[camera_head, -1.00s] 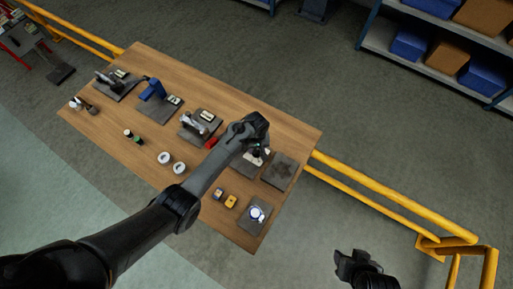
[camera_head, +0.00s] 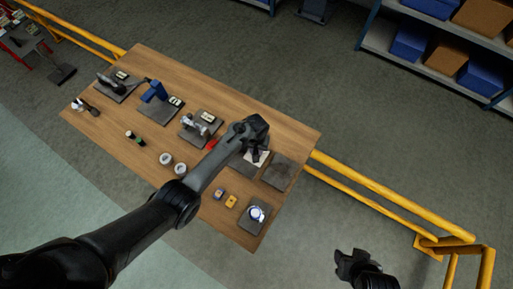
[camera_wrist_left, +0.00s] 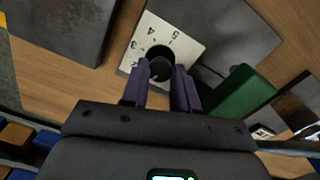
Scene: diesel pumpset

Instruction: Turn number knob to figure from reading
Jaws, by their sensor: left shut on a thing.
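The number knob (camera_wrist_left: 160,67) is dark and round and sits on a white dial plate (camera_wrist_left: 183,36) with printed figures. In the left wrist view 5, 4 and 3 can be read, and another figure is partly covered. My left gripper (camera_wrist_left: 160,82) has its two dark fingers on either side of the knob, shut on it. In the head view the left gripper (camera_head: 256,152) is over the white dial plate (camera_head: 262,158), which it partly hides. My right gripper (camera_head: 352,264) is away from the table at the lower right, and its jaws are unclear.
The wooden table (camera_head: 230,215) holds several grey plates with devices. A bare dark plate (camera_head: 279,173) is right of the dial. Two white round gauges (camera_head: 173,164), a yellow block (camera_head: 231,201) and a white round item (camera_head: 257,214) are near the front. A green block (camera_wrist_left: 240,94) is close to the gripper.

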